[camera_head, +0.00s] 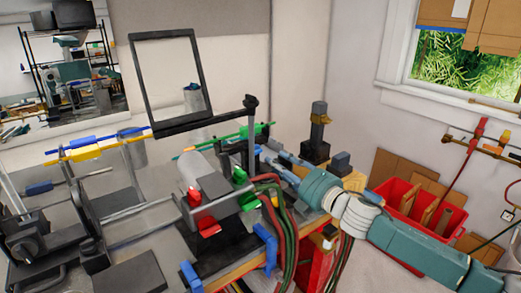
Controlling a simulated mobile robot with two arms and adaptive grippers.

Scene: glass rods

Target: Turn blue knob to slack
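My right arm comes in from the right, and my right gripper (264,154) is beside the dark upright post at the middle of the bench. Its fingers are small and partly hidden among the machine parts, so I cannot tell whether they are open or touching a knob. I cannot tell which one is the blue knob. My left gripper is not in view.
A red part (207,225) and a green part (246,196) sit on the machine near red and green hoses (285,225). A framed panel (170,75) stands behind. A dark post (317,140) stands behind my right arm. A red crate (415,208) is at the right.

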